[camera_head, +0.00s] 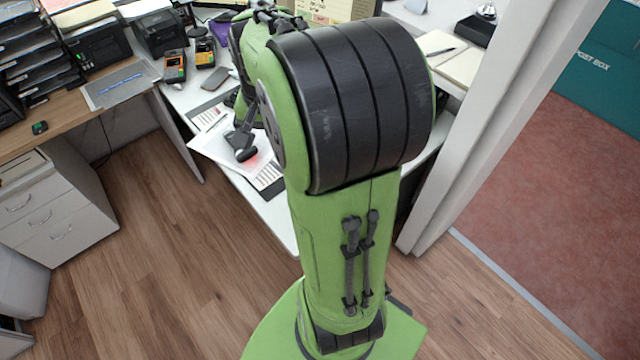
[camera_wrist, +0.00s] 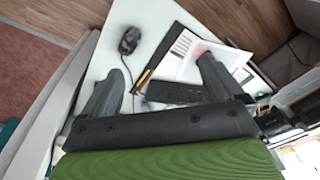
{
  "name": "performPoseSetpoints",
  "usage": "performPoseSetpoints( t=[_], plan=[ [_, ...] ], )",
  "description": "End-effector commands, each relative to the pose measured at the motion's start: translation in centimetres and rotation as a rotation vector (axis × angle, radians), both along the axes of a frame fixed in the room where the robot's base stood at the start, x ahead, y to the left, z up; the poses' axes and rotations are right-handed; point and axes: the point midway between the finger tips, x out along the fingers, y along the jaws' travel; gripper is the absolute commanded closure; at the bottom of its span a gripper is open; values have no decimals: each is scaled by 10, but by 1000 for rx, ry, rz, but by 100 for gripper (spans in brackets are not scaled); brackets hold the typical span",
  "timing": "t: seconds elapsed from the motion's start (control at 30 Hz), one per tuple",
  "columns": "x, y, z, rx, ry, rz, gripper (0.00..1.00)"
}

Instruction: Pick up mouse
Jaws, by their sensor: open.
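A black computer mouse (camera_wrist: 130,40) lies on the white counter (camera_wrist: 105,62) in the wrist view, with a dark cord running from it. My gripper (camera_wrist: 162,66) is open, and nothing shows held between its fingers. The mouse lies beyond the fingertips, nearer the left finger than the right. My gripper's dark end also shows in the head view (camera_head: 243,143), over papers on the counter. I cannot make out the mouse in the head view, where my arm covers much of the counter.
Printed papers (camera_wrist: 188,52) and a yellow and black pen-like item (camera_wrist: 147,74) lie right of the mouse. A dark flat object (camera_wrist: 172,92) lies near my gripper's base. A white post (camera_head: 490,130) stands right of the counter. Card terminals (camera_head: 175,66) stand further back.

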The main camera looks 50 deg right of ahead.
Motion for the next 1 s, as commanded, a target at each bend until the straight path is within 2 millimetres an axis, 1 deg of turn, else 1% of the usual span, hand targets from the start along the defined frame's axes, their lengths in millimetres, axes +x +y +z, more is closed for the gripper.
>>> performPoseSetpoints(
  t=[0.03, 0.07, 0.1, 0.17, 0.2, 0.3, 0.37, 0.4, 0.47, 0.57, 0.8, 0.9, 1.0],
  plan=[
    [2, -23, -21, 31, 23, -91, 6],
    [3, -37, -33, 51, 34, -152, 6],
    [3, -57, -50, 81, 50, -240, 6],
    [-1, -91, -80, 131, 71, -385, 6],
    [-6, -111, -100, 164, 83, -477, 6],
    [-20, -148, -140, 231, 104, -659, 6],
    [-27, -161, -155, 257, 110, -728, 6],
    [-30, -166, -161, 268, 112, -756, 6],
    [-32, -169, -168, 277, 115, -780, 6],
    [-32, -167, -185, 280, 118, -783, 6],
    [-30, -157, -246, 279, 119, -779, 6],
    [-29, -155, -262, 277, 118, -778, 6],
    [-29, -154, -270, 275, 115, -778, 6]
  ],
)
